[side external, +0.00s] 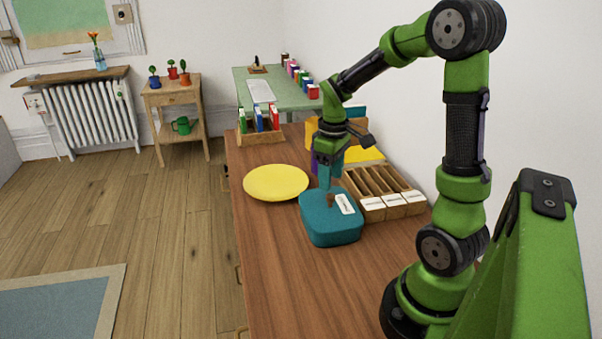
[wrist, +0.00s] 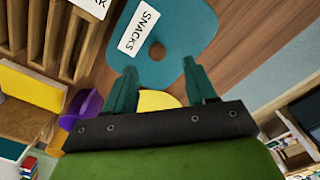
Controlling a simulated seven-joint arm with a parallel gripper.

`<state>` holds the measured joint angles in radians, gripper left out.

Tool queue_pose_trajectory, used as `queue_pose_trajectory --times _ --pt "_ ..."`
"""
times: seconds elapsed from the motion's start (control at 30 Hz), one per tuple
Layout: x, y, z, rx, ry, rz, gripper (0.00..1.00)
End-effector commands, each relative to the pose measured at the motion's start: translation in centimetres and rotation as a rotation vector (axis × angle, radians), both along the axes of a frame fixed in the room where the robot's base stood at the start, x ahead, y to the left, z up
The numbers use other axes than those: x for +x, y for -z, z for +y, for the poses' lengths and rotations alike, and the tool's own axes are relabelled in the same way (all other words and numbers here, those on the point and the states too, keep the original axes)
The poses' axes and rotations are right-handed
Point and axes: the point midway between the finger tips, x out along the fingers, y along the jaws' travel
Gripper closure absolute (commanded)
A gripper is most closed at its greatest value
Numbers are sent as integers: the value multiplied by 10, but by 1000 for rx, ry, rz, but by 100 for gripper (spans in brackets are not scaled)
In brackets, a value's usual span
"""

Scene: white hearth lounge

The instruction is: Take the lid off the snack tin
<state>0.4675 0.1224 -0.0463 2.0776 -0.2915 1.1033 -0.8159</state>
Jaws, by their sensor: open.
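The snack tin (side external: 330,229) is a teal rounded box on the wooden table, with its teal lid (side external: 318,207) on top. The lid has a small brown knob (side external: 331,200) and a white label. In the wrist view the lid (wrist: 186,58) shows the label "SNACKS" (wrist: 139,30) and the round knob (wrist: 157,52). My gripper (side external: 327,185) is above the tin, pointing down towards the knob. In the wrist view its teal fingers (wrist: 163,84) are apart with nothing between them, and the knob lies beyond their tips.
A yellow plate (side external: 276,183) lies left of the tin. A wooden divided tray (side external: 374,187) with labels stands close on the right. A purple item (wrist: 84,104) shows near my gripper. Behind is a wooden holder (side external: 261,137) with coloured items. The front table is clear.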

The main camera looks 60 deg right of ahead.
Motion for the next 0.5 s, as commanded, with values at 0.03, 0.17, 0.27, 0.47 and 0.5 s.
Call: queue_pose_trajectory --times 0.03,0.17,0.27,0.47,0.5 --pt "0 3 0 0 0 1 44" --pt "-2 18 -1 3 1 4 44" --pt "-2 34 -3 3 0 5 44" --pt "-1 53 -4 0 -1 1 44" --pt "-1 53 -4 0 0 0 44"
